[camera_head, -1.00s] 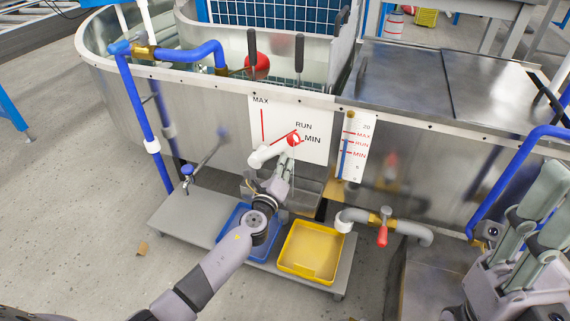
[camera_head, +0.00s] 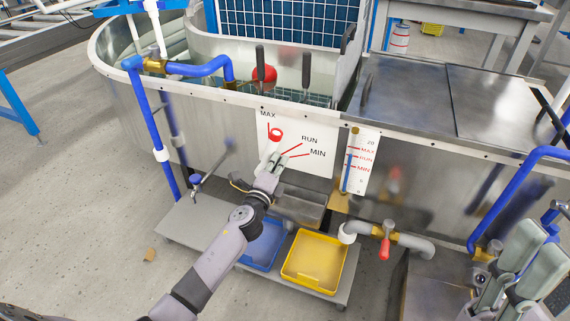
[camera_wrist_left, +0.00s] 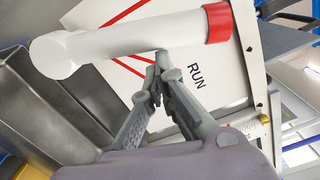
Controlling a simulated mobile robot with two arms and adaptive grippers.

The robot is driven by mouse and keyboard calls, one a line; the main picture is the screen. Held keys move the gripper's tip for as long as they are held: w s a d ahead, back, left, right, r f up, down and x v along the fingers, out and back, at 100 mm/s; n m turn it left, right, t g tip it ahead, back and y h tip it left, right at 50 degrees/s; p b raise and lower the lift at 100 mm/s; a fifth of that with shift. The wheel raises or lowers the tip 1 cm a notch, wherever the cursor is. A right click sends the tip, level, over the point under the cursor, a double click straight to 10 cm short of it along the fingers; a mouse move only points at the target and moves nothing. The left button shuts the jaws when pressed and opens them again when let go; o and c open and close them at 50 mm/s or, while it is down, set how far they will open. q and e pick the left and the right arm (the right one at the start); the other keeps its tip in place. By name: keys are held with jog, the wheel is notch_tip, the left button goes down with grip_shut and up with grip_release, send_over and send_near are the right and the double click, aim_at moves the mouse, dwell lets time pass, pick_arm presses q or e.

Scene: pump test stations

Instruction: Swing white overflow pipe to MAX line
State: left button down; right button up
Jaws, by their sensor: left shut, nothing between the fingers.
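The white overflow pipe (camera_wrist_left: 130,40) with its red end ring (camera_head: 276,134) points nearly straight up on the white marked panel (camera_head: 318,169). The ring is close to the MAX line, just right of it, and hides part of that line. The RUN and MIN lines are uncovered to its right. My left gripper (camera_head: 279,160) is shut and empty at the pipe's right side. In the left wrist view its fingertips (camera_wrist_left: 162,66) are at the pipe's edge, touching or very near it. My right gripper (camera_head: 520,262) is at the lower right, away from the pipe; its jaw opening is unclear.
A level gauge (camera_head: 358,175) is mounted right of the panel. Below are a blue tray (camera_head: 262,250), a yellow tray (camera_head: 313,264) and a grey drain pipe with a red-handled valve (camera_head: 385,245). A small tap (camera_head: 196,185) sticks out at left. The floor at left is mostly clear.

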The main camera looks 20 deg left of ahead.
aim_at(272, 152)
pick_arm(q)
jog(key=shift+a+r+n+p, duration=0.45)
jog(key=shift+a+n, duration=0.25)
jog(key=shift+n, duration=0.1)
jog(key=shift+a+r+n+p, duration=0.3)
jog(key=shift+a+n+p, duration=0.15)
jog(key=shift+a+n, duration=0.3)
jog(key=shift+d, duration=0.1)
